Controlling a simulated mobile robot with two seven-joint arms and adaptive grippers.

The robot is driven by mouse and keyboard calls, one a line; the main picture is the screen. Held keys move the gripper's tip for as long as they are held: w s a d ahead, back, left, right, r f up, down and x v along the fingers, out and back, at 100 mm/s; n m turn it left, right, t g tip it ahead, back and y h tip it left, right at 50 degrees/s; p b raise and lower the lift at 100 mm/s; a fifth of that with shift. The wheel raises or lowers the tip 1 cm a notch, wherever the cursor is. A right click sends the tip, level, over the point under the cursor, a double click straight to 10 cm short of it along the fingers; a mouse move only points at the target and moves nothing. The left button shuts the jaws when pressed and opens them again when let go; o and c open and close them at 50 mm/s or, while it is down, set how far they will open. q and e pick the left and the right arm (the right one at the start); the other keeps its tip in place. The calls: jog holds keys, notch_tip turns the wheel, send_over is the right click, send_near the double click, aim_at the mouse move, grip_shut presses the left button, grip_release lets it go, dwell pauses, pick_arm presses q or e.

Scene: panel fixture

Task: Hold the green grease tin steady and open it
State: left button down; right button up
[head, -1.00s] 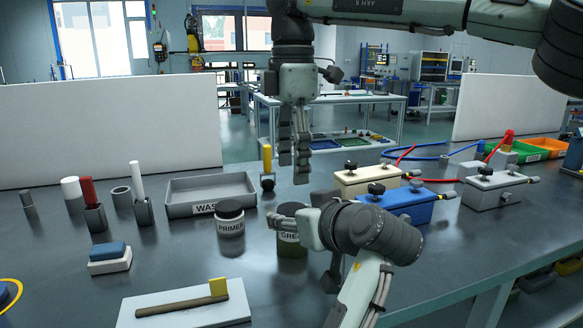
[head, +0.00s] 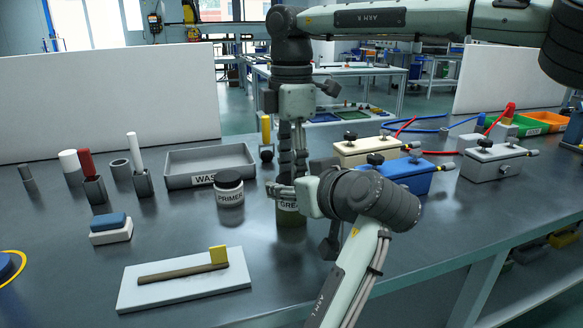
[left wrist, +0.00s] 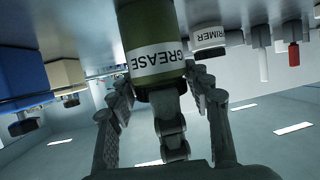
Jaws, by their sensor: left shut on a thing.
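The green grease tin (head: 290,217) stands on the bench, mostly hidden by my grippers in the head view. In the left wrist view, which is upside down, the tin (left wrist: 143,30) shows its white GREASE label and dark lid (left wrist: 165,94). My left gripper (head: 284,190) reaches in from the right, its fingers shut on the tin; they flank it in the left wrist view (left wrist: 160,95). My right gripper (head: 291,165) points straight down over the lid. Its fingertips are at or close to the lid; contact and finger spacing are hidden.
A primer jar (head: 230,190) stands close left of the tin, with a waste tray (head: 210,165) behind it. A blue box (head: 400,175) and a cream box (head: 372,150) stand to the right.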

jog(key=c, duration=0.8)
jog(key=n, duration=0.6)
jog(key=shift+n, duration=0.4)
jog(key=o, duration=1.3)
notch_tip(320, 180, up, 5)
jog(key=shift+c, duration=0.5)
notch_tip(320, 180, up, 3)
jog(key=shift+f+m, duration=0.1)
jog(key=shift+m, duration=1.1)
jog(key=shift+f, duration=3.9)
